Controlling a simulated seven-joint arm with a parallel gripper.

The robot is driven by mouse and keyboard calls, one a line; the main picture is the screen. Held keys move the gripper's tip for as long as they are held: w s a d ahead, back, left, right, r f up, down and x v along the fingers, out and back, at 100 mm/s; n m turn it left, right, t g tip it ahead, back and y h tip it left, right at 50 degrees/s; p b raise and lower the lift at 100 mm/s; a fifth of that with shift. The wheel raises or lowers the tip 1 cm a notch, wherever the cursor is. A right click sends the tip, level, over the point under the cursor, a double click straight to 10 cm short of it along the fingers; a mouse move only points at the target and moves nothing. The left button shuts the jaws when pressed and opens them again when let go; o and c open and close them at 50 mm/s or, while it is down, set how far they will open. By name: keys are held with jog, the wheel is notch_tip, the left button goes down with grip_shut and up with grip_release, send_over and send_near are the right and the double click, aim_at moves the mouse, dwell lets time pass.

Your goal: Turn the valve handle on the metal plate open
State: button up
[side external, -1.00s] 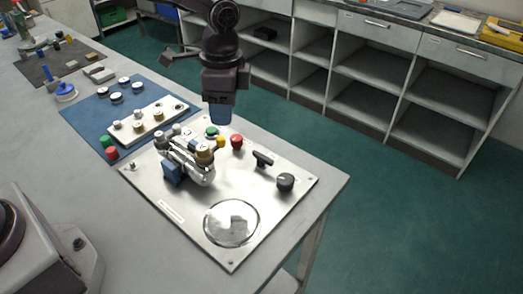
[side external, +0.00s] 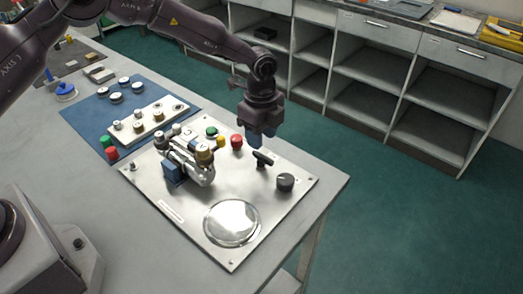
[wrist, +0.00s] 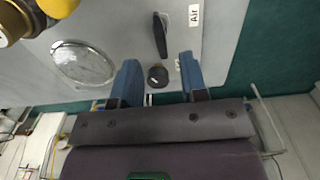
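The metal plate (side external: 165,190) lies on the table. A black bar-shaped valve handle (side external: 263,158) stands near its right edge. In the wrist view the handle (wrist: 160,35) lies almost lengthwise up the picture, slightly tilted, beside a white label reading "Air" (wrist: 195,14). My gripper (side external: 256,144) is above the plate, just behind the handle in the side view. In the wrist view its two blue fingers (wrist: 159,60) are spread with nothing held.
Red (side external: 237,142), yellow (side external: 220,141) and green (side external: 212,132) knobs stand left of my gripper. A metal valve assembly (side external: 190,160) rises further left. Beyond the table's right edge is open floor.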

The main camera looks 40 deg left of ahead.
aim_at(262, 156)
jog(key=shift+f, duration=2.7)
grip_shut()
